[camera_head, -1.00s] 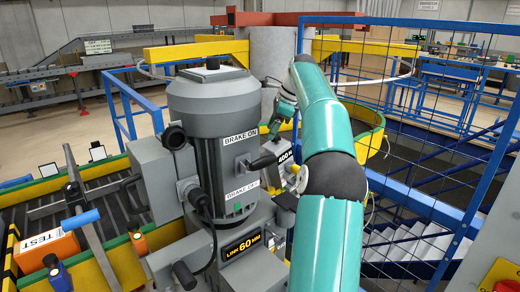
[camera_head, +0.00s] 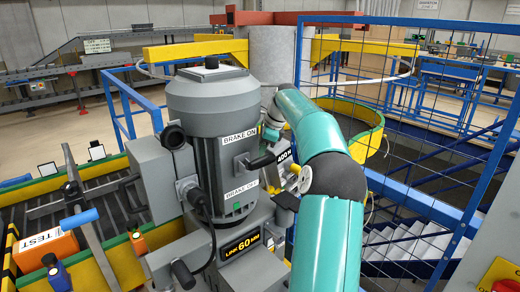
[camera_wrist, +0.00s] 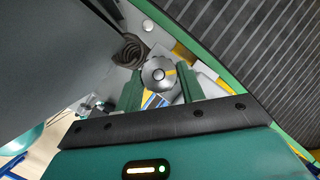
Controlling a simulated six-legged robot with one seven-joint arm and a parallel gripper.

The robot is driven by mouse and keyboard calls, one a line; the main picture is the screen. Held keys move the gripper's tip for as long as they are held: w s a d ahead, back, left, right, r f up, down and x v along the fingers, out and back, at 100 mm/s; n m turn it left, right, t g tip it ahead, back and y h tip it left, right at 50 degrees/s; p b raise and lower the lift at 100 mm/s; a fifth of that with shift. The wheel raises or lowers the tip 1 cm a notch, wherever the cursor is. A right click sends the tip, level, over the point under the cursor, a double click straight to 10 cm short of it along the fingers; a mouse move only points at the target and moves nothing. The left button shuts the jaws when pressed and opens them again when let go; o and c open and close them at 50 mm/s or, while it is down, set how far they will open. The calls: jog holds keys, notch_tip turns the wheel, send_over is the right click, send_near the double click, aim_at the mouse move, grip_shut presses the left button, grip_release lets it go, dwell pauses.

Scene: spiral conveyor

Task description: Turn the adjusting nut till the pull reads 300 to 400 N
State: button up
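The adjusting nut (camera_wrist: 158,74) shows in the wrist view as a round grey knob with a yellow mark. My gripper (camera_wrist: 159,70) is open, with one green finger on each side of the nut; a gap shows on both sides. How deep the fingers reach is unclear. A dark coiled spring (camera_wrist: 130,48) lies just beyond the left finger.
The grey motor (camera_head: 212,110) with a black brake lever (camera_head: 262,161) stands close left of my arm. Its display (camera_head: 241,245) reads "LINK 60 MM". A blue mesh fence (camera_head: 440,130) stands at right. An orange TEST box (camera_head: 45,248) sits at lower left.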

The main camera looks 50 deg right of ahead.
jog(key=shift+c, duration=0.5)
jog(key=shift+w+n+g+y, duration=0.2)
jog(key=shift+n+g+y, duration=0.15)
jog(key=shift+n, duration=0.45)
jog(key=shift+d+n+g+y, duration=0.1)
jog(key=shift+n+g+y, duration=0.5)
jog(key=shift+n, duration=0.8)
jog(key=shift+g, duration=0.25)
jog(key=o, duration=0.7)
jog(key=shift+r, duration=0.1)
